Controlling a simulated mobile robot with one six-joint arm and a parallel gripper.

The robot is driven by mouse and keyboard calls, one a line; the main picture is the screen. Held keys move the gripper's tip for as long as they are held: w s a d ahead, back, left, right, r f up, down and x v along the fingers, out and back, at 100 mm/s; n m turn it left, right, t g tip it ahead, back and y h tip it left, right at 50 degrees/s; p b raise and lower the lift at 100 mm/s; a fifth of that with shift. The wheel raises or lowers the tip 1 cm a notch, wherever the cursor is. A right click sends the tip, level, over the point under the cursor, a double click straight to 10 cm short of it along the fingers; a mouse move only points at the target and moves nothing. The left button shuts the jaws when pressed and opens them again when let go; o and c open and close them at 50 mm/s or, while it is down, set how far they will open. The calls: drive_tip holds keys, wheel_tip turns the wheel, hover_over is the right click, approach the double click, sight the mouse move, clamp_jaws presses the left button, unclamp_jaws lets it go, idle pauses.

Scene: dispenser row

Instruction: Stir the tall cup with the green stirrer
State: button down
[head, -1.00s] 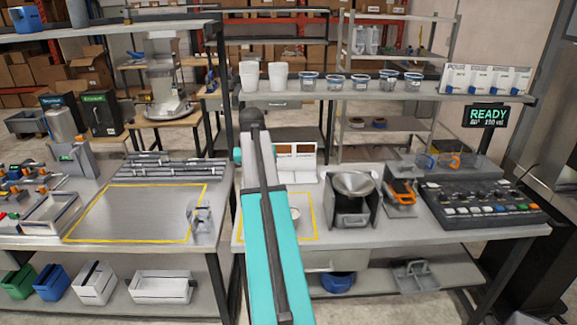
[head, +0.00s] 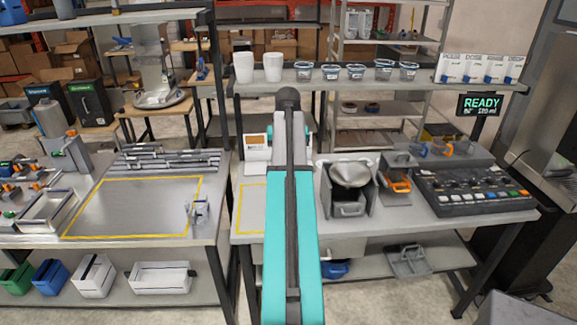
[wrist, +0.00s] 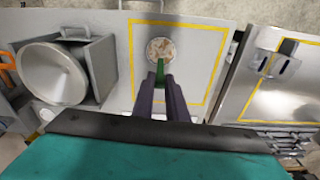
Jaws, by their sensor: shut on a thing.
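In the wrist view, my gripper (wrist: 162,92) is shut on the green stirrer (wrist: 160,71), which shows as a short green piece between and just beyond the dark fingers. A round cup (wrist: 161,50) with a speckled brownish top sits inside the yellow outline on the bench, seen from above. The stirrer's end shows at the cup's near edge in the picture; I cannot tell whether it is inside the cup or above it. In the head view, my arm hides the gripper, the stirrer and the cup.
A machine with a metal funnel (head: 352,174) stands right of the yellow outline (head: 238,205). A control panel (head: 475,190) is farther right. A clear holder (head: 198,210) stands on the left bench. White cups (head: 273,67) and several small tubs stand on the shelf behind.

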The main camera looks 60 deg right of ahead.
drive_tip(key=shift+f, duration=0.15)
drive_tip(key=shift+f+b, duration=1.4)
drive_tip(key=shift+f, duration=0.45)
wheel_tip(320, 180, down, 7)
drive_tip(key=b, duration=0.2)
drive_tip(key=shift+r, duration=0.1)
drive_tip(key=shift+s+d, duration=0.1)
drive_tip(key=shift+s, duration=0.1)
